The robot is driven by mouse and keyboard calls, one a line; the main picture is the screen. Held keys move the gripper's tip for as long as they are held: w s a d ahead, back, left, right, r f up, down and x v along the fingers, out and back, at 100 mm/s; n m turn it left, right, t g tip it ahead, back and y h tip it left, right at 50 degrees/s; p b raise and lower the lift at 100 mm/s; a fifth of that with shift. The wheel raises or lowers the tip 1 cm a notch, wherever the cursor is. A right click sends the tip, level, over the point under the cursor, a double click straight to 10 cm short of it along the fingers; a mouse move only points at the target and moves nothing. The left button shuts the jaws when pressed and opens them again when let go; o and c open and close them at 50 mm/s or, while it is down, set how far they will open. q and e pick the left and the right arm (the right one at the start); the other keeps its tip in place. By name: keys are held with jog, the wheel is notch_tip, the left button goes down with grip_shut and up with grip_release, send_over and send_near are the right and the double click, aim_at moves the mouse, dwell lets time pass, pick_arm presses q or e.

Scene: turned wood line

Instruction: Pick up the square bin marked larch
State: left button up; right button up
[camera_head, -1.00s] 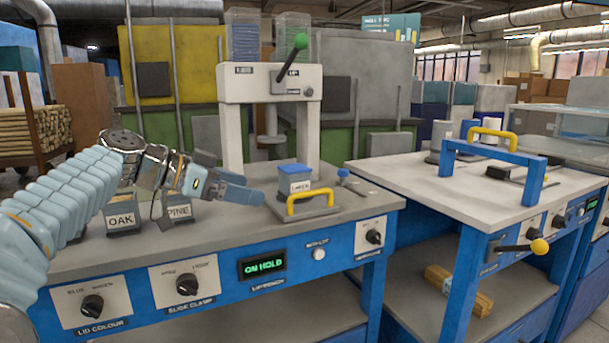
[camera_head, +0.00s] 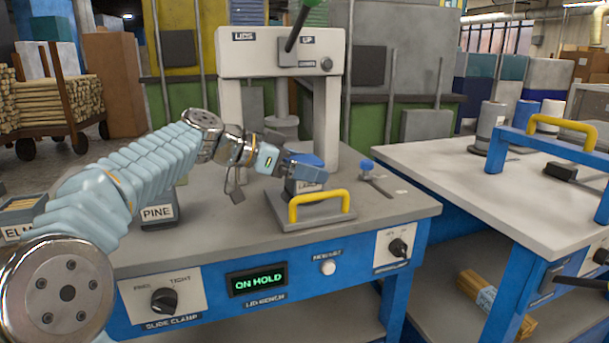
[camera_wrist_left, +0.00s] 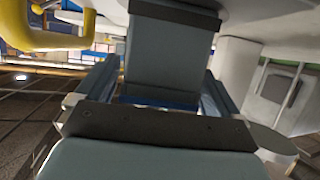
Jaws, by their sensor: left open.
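The larch bin (camera_head: 303,187) is a small grey square bin with a blue lid (camera_head: 303,160). It stands upright on a grey plate with a yellow handle, on the bench below the white frame. Its label is mostly hidden. My left gripper (camera_head: 306,172) reaches in from the left at the bin's upper part, its fingers overlapping it in the head view. In the left wrist view the grey bin body (camera_wrist_left: 168,55) shows between the two spread fingers (camera_wrist_left: 160,95). I cannot tell whether they touch it. My right gripper is not in view.
The yellow handle (camera_head: 319,198) is close in front of the bin, and the white frame (camera_head: 229,110) stands behind it. The pine bin (camera_head: 158,213) and elm bin (camera_head: 14,233) are at left. A blue knob (camera_head: 366,165) stands to the right. A second bench (camera_head: 450,165) lies further right.

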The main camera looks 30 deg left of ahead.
pick_arm(q)
jog(key=shift+x, duration=0.85)
jog(key=c, duration=1.1)
jog(key=shift+r, duration=0.1)
jog(key=shift+c, duration=0.2)
